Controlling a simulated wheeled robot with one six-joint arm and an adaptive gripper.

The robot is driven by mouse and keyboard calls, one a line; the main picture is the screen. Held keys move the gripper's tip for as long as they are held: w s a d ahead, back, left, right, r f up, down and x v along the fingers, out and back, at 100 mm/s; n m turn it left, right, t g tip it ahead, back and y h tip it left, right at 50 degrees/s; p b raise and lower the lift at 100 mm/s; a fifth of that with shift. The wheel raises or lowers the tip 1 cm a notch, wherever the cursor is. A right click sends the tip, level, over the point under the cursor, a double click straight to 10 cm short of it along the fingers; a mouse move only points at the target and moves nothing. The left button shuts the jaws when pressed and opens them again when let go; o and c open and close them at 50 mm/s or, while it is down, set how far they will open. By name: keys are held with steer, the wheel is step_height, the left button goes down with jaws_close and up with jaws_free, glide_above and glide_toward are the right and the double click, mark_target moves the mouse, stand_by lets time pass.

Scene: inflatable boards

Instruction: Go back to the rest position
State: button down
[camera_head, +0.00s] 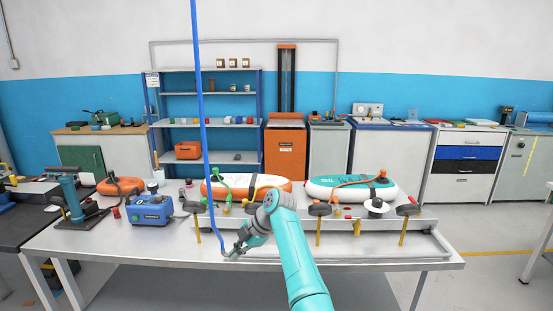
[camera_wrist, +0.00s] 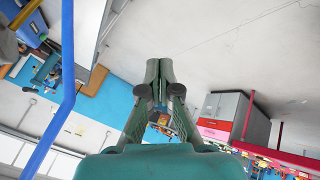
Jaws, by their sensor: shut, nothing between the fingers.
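My gripper (camera_head: 236,247) is at the front edge of the workbench (camera_head: 150,241), left of the middle in the head view, at the end of my teal arm. In the wrist view my gripper (camera_wrist: 160,68) has its two fingers together, with nothing between them. An orange and white inflatable board (camera_head: 270,182) and a teal and white inflatable board (camera_head: 325,187) lie rolled or folded on the bench behind my arm.
A blue pole or hose (camera_head: 200,100) runs from top to bottom close to my gripper; it also crosses the wrist view (camera_wrist: 66,70). A blue box (camera_head: 150,210) and a hand pump (camera_head: 72,195) stand at the bench's left. Cabinets and shelves line the back wall.

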steer(key=s+d+f+m+t+h, duration=0.15)
steer(key=s+d+f+m, duration=0.3)
steer(key=f, duration=0.85)
steer(key=s+d+f+m+t, duration=0.25)
steer(key=d+f, duration=0.25)
steer(key=f, duration=0.8)
steer(key=s+d+f+m+t+h, duration=0.15)
steer(key=s+d+f+m, duration=0.35)
steer(key=s, duration=0.5)
steer(key=s+d+f+m+t, duration=0.2)
steer(key=s+d+f, duration=0.35)
steer(key=s, duration=0.35)
steer(key=s+d+r+m+t+h, duration=0.1)
steer(key=s+d+r+m, duration=0.15)
steer(key=s, duration=0.55)
steer(key=s+d+r+m+t+h, duration=0.1)
steer(key=s+d+m, duration=0.15)
steer(key=s, duration=0.55)
steer(key=s+d+r+m+t+h, duration=0.1)
steer(key=s+d+r+m+t, duration=0.15)
steer(key=s, duration=0.55)
steer(key=s+d+r+m+t, duration=0.1)
steer(key=s+r+m, duration=0.1)
steer(key=s+r, duration=0.6)
steer(key=s+d+r+m+t+h, duration=0.1)
steer(key=s+d+r+m, duration=0.1)
steer(key=s+r, duration=0.6)
step_height(320, 180, up, 6)
steer(key=shift+s+d+r, duration=0.15)
